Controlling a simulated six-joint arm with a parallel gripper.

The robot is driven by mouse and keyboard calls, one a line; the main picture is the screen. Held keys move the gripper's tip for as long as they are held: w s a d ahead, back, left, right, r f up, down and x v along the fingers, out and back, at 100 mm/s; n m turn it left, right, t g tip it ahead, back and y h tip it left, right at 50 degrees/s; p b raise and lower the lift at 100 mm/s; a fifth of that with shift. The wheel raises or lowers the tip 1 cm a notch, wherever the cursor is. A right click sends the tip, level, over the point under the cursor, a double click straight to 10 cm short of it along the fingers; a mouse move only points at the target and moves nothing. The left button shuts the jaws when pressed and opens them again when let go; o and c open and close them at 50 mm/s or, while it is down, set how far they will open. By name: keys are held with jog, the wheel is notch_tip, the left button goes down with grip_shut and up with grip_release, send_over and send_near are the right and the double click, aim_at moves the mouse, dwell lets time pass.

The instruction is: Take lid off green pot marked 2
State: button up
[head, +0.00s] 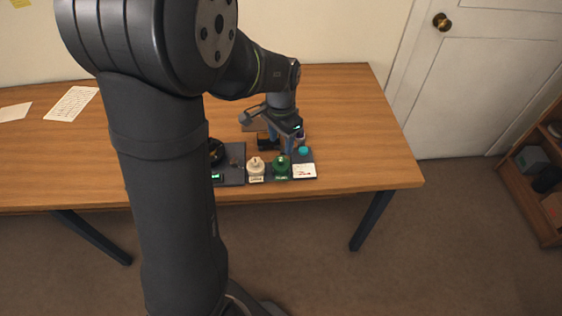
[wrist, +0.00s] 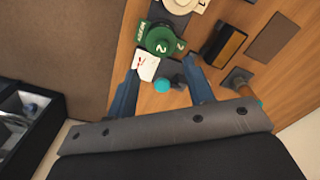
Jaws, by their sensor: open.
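The green pot marked 2 (wrist: 142,28) stands near the table's front edge, with its green lid (wrist: 163,40) on top. In the head view the green pot (head: 281,173) stands between a cream pot and a white card. My gripper (wrist: 160,66) is open and empty, its two blue fingers spread apart. In the head view my gripper (head: 282,147) is above the table, a little behind the green pot. I cannot tell its exact height above the table.
A cream pot (head: 256,170) stands just left of the green one. A white card with red marks (head: 304,171) lies to the right, with a teal round thing (head: 303,151) behind it. A black-and-tan block (wrist: 224,44) is nearby. The table's right side is clear.

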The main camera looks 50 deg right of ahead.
aim_at(281, 159)
notch_tip(281, 159, down, 8)
jog(key=shift+w+d+r, duration=0.1)
jog(key=shift+r, duration=0.15)
grip_shut()
dwell(0.3)
